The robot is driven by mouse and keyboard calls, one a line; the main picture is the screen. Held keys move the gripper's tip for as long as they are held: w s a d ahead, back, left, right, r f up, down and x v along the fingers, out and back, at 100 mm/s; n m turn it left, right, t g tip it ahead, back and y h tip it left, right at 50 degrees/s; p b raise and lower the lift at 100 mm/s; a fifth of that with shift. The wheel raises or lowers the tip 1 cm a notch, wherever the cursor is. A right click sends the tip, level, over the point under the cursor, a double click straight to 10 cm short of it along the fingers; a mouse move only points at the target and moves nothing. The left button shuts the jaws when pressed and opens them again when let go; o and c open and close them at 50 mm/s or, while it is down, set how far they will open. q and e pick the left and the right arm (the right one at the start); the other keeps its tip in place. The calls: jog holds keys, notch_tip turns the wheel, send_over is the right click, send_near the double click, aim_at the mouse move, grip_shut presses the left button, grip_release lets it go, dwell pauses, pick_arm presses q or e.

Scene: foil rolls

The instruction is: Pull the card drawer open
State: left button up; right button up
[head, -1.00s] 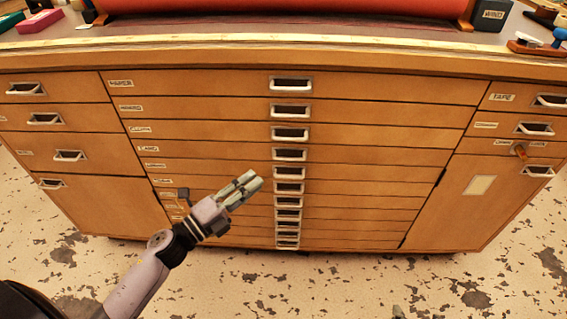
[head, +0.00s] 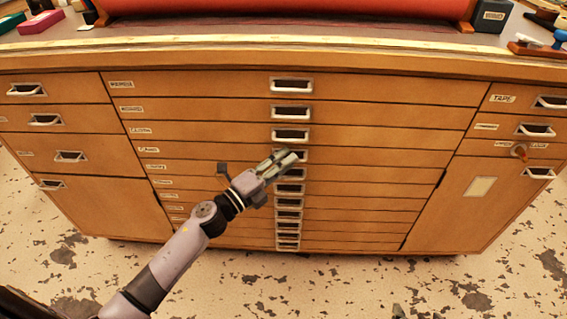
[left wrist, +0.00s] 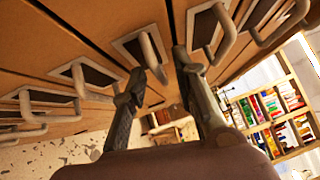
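The card drawer (head: 200,150) is the fourth wide drawer down in the middle stack, and it is closed flush. Its label is small and blurred. Its pale pull handle (head: 303,157) is partly hidden by my left gripper (head: 291,156), whose fingertips are right at it. In the left wrist view, the two fingers of my left gripper (left wrist: 160,66) are apart, with a handle (left wrist: 152,52) close in front of and between the tips. I cannot tell whether they touch it. My right gripper is not in view.
Other closed drawers with similar handles sit close above (head: 290,135) and below (head: 289,173). A red roll (head: 290,6) lies on the cabinet top. Side drawers and a cupboard door flank the stack. The speckled floor (head: 340,285) in front is clear. A bookshelf (left wrist: 270,105) shows in the wrist view.

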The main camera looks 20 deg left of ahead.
pick_arm(q)
grip_shut()
dwell(0.7)
